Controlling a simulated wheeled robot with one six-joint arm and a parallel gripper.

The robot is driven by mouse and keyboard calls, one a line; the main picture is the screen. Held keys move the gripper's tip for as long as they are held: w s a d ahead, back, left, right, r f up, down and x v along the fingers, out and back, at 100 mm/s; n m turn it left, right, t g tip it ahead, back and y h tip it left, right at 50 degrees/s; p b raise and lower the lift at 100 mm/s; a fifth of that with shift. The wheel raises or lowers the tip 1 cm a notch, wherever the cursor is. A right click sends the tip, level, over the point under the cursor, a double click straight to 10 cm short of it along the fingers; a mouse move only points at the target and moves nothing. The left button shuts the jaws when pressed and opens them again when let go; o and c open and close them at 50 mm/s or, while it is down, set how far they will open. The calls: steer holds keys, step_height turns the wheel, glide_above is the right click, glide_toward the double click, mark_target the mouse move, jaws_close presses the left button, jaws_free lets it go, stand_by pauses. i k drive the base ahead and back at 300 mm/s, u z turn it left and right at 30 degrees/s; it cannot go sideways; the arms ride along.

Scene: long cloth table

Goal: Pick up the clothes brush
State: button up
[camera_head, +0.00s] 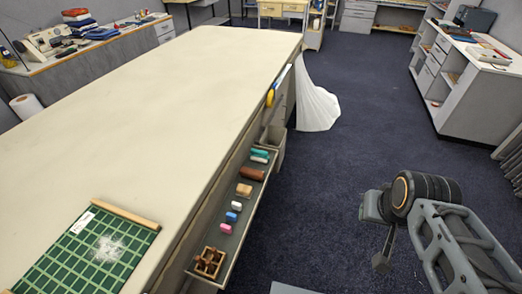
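A dark brown, rounded oblong thing (252,173), probably the clothes brush, lies in a narrow open tray (243,217) along the right side of the long table. Bristles cannot be made out at this size. My arm is at the lower right, over the floor and well apart from the tray. The end of my arm, with my gripper (383,262), hangs over the carpet to the right of the tray. Its fingers are not clear enough to tell open from shut. Nothing held can be made out.
The tray also holds a tan block (244,189), a pink piece (226,228), a wooden divided holder (208,262) and several other small pieces. A green grid mat (70,260) and wooden rod lie on the table (150,120). White cloth (316,105) hangs beyond. Carpet between tray and arm is clear.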

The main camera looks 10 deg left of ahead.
mark_target(256, 175)
steer(key=i, duration=3.1)
steer(key=u, duration=4.45)
